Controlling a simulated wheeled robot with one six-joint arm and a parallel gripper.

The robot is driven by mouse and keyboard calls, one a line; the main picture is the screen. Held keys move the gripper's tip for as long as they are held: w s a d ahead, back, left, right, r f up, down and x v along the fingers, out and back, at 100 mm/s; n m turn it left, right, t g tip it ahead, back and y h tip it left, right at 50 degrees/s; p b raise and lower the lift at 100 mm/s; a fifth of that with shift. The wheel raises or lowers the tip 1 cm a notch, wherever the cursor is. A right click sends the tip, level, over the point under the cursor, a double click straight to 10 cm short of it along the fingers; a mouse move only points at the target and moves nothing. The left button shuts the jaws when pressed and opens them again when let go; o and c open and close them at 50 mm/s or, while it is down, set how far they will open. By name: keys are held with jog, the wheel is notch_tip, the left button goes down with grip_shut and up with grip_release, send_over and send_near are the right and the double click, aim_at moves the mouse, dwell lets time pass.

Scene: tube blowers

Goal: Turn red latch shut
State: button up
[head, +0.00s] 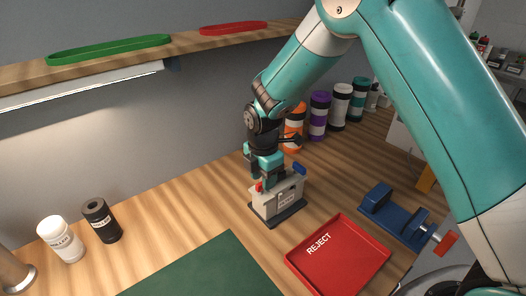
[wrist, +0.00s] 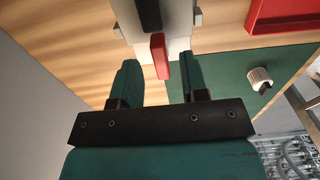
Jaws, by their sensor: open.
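The red latch (wrist: 160,57) sticks out from a pale grey box (wrist: 176,22) in the wrist view. My gripper (wrist: 160,80) is open, with one finger on each side of the latch. The latch lies nearer the right finger and a gap shows to the left finger; contact cannot be told. In the head view, the red latch (head: 259,186) shows at the box's upper left, beside my gripper (head: 264,182). The grey box (head: 282,200) stands upright on a dark base plate (head: 278,216) on the wooden bench. My gripper hides part of the box top.
A red tray marked REJECT (head: 338,258) lies in front of the box. A blue vise (head: 395,213) stands to the right. Several banded cylinders (head: 318,116) line the back. A white bottle (head: 60,240) and a black bottle (head: 101,220) stand left. A green mat (head: 205,272) lies in front.

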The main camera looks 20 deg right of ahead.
notch_tip(320, 180, up, 16)
jog(key=b, duration=0.3)
jog(key=shift+r, duration=0.15)
jog(key=s+r+m+y, duration=0.1)
jog(key=s+m+y, duration=0.3)
jog(key=s+m, duration=1.1)
jog(key=s, duration=1.2)
jog(key=shift+m, duration=0.3)
jog(key=shift+r, duration=0.1)
